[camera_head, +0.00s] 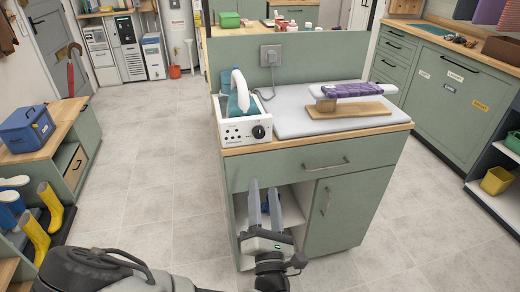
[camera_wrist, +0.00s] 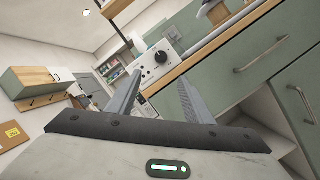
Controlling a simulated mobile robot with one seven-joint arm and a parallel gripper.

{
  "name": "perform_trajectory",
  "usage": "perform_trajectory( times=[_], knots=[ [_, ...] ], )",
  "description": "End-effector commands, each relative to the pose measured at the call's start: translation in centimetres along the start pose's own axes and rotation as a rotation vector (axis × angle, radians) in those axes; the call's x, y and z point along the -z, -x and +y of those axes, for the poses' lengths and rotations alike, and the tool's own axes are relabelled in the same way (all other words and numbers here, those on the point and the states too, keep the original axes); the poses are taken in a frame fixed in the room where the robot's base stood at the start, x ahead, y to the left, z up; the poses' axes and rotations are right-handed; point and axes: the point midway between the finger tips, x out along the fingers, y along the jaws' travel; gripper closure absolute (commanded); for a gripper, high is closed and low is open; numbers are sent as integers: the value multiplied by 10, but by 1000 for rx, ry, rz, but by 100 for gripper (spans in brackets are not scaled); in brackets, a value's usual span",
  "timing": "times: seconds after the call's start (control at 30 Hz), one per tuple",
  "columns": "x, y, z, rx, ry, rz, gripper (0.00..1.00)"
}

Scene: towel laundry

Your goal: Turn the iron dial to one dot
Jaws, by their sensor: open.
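The iron station (camera_head: 234,130) is a white box at the left end of the counter, with a teal and white iron (camera_head: 240,92) standing in it. Its black dial (camera_head: 258,132) sits on the front panel, right of several small dots. The dial (camera_wrist: 161,57) also shows in the wrist view, above and beyond my fingers. I cannot read the dial's setting. My gripper (camera_head: 265,198) is open and empty, in front of the cabinet, below and apart from the dial. Its two fingers (camera_wrist: 155,98) stand apart in the wrist view.
A padded grey board (camera_head: 295,118) and a small sleeve board with purple cloth (camera_head: 346,90) cover the countertop right of the station. The drawer handle (camera_head: 325,165) sticks out below the counter edge. An open shelf compartment (camera_head: 290,208) lies behind my gripper.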

Motion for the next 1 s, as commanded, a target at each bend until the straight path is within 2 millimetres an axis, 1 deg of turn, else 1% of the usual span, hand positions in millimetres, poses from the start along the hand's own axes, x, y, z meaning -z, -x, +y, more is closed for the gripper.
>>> perform_trajectory(
  times=[0.17,0.2,0.5,0.7,0.83,1.0],
  knots=[
    [3,-24,-6,2,-7,-7,53],
    [0,-34,-3,4,-8,-7,53],
    [-1,-102,-2,6,-8,-4,53],
    [-1,-140,-2,5,-7,-3,53],
    [0,-158,-2,6,-7,-2,53],
    [-1,-168,-2,6,-6,-2,53]
  ],
)
